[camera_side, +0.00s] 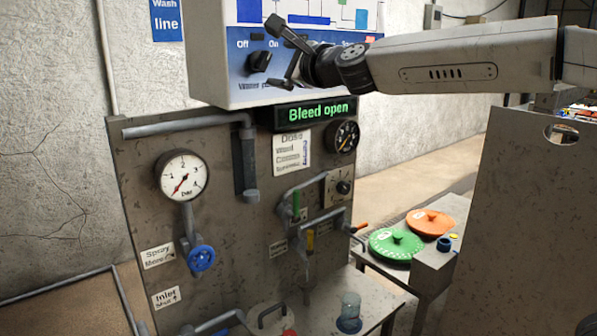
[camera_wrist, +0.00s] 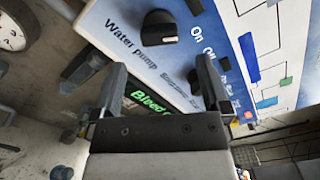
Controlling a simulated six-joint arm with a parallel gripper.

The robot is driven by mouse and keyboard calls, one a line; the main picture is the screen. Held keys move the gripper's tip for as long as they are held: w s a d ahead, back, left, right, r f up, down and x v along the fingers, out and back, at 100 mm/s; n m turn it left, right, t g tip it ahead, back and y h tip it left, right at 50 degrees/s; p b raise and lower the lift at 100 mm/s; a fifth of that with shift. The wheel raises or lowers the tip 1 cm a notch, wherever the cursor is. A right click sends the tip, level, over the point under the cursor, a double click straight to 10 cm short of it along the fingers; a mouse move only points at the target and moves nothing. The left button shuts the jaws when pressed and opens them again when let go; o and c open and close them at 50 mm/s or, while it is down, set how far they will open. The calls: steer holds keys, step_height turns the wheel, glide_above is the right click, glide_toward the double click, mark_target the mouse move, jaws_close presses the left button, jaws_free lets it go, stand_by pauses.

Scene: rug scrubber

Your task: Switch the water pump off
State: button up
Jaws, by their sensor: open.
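The water pump knob (camera_side: 260,61) is a black rotary knob on the blue strip of the white control box, with "Off" at its upper left and "On" at its upper right. In the wrist view the knob (camera_wrist: 160,28) is above the gap between the fingertips, and its white mark lies on the side toward the "On" label. My gripper (camera_side: 277,52) is open in front of the panel, just right of the knob in the side view. In the wrist view my gripper (camera_wrist: 160,66) has nothing between its fingers. I cannot tell the exact distance to the panel.
A display (camera_side: 314,112) reading "Bleed open" sits under the box. Below are a pressure gauge (camera_side: 183,176), a blue valve wheel (camera_side: 201,258) and pipes. Green (camera_side: 395,244) and orange (camera_side: 430,222) discs lie on a bench at right. My forearm hides part of the panel's right side.

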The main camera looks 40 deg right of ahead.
mark_target(268, 60)
steer(key=shift+w, duration=2.85)
steer(key=c, duration=1.3)
steer(key=shift+n, duration=0.4)
steer(key=n, duration=0.5)
steer(key=shift+r, duration=0.1)
steer(key=n, duration=0.6)
steer(key=shift+r, duration=0.1)
